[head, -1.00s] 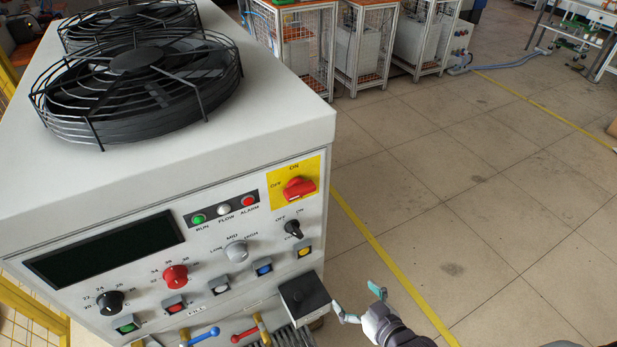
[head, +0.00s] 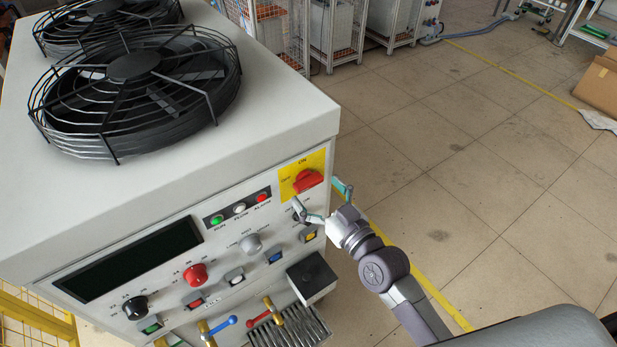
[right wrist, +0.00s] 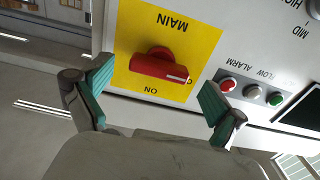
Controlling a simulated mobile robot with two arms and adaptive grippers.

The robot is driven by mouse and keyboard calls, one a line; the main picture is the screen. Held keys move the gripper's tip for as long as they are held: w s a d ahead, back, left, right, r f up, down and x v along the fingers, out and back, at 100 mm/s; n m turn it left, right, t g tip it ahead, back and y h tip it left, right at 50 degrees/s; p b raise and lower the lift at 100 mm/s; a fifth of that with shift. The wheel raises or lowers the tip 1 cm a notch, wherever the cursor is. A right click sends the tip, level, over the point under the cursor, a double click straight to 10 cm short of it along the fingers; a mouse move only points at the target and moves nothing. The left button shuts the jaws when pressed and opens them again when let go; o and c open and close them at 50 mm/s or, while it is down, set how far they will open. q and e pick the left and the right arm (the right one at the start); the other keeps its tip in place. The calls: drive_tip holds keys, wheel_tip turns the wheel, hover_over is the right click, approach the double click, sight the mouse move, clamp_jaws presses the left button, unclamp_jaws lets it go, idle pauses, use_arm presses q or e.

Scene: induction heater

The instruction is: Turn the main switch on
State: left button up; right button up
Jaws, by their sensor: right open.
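The main switch is a red rotary knob (head: 308,181) on a yellow plate (head: 288,188) at the upper right of the heater's front panel. In the right wrist view the red knob (right wrist: 160,66) lies roughly crosswise, between the open fingers but beyond their tips, with "MAIN" and "ON" upside down on the yellow plate (right wrist: 195,40). My right gripper (head: 322,201) is open and empty in front of the panel, close to the knob; its two teal-padded fingers (right wrist: 155,88) stand on either side of it. I cannot tell any contact. My left gripper is not in view.
Beside the switch are the green, white and red indicator lights (head: 239,208). Below are a grey knob (head: 251,243), a red knob (head: 195,275), coloured buttons and a black box (head: 312,277). Black fans (head: 135,85) top the heater.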

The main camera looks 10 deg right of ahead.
sight(312, 186)
drive_tip(key=shift+x, duration=1.15)
drive_tip(key=shift+w+a, duration=0.15)
drive_tip(key=shift+w, duration=0.3)
drive_tip(key=shift+c, duration=1.3)
drive_tip(key=c, duration=0.9)
